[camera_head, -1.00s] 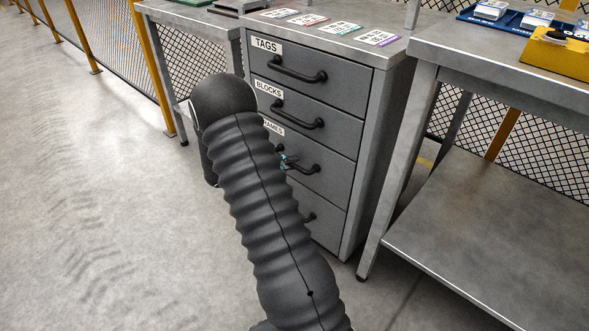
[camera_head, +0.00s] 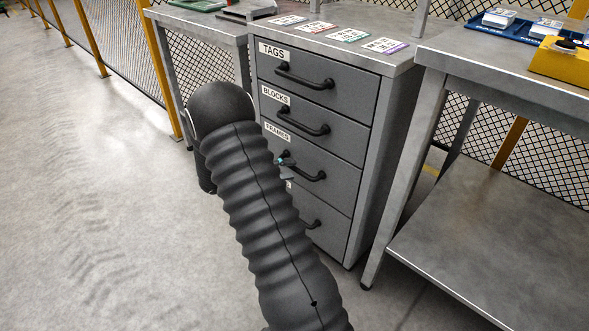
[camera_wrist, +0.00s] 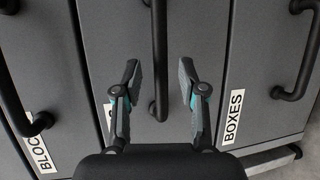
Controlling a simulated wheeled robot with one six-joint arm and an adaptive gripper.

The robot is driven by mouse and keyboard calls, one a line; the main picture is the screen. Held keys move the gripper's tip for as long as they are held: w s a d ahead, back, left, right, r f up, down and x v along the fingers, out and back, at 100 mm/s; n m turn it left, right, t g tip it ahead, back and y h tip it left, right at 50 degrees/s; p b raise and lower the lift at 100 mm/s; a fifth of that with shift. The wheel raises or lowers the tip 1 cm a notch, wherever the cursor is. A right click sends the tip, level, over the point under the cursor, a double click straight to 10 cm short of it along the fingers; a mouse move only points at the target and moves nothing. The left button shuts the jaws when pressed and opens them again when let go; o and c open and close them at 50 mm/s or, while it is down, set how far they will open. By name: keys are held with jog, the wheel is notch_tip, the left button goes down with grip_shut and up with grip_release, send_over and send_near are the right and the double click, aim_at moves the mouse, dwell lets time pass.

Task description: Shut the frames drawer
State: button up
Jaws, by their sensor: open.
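The frames drawer (camera_head: 342,186) is the third one down in a grey cabinet, with the label FRAMES (camera_head: 278,132) at its upper left. Its front looks flush, or nearly so, with the drawers around it. Its black bar handle (camera_head: 316,177) shows right of my arm, and in the wrist view the handle (camera_wrist: 160,35) runs down the middle. My gripper (camera_wrist: 158,76) is open, with one finger on each side of the handle's near end and gaps showing on both sides. In the head view my gripper (camera_head: 285,165) is partly hidden by my arm.
The tags drawer (camera_head: 350,95) and blocks drawer (camera_head: 345,134) are above; the boxes drawer (camera_wrist: 270,60) is below. All look shut. A metal workbench (camera_head: 480,235) stands close on the right. Open floor (camera_head: 110,200) lies left.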

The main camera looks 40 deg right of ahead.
jog(key=v, duration=0.8)
jog(key=shift+a, duration=0.4)
jog(key=s+a+f+n+g+y, duration=0.1)
jog(key=s+a+f+n+y, duration=0.25)
jog(key=s+f, duration=0.2)
jog(key=s+a+r+y, duration=0.2)
jog(key=s+a+y, duration=0.1)
jog(key=s+y, duration=0.15)
jog(key=s+a+r+m+t+y, duration=0.1)
jog(key=s+a+r+t+y, duration=0.2)
jog(key=s+a+r+t, duration=0.2)
jog(key=s+a+r+t+y, duration=0.4)
jog(key=s+a+r, duration=0.3)
jog(key=s+r, duration=0.5)
notch_tip(320, 180, up, 6)
jog(key=shift+a+f+m+t, duration=0.15)
jog(key=shift+a+m+t, duration=0.2)
jog(key=shift+t, duration=0.35)
jog(key=shift+s+d, duration=0.15)
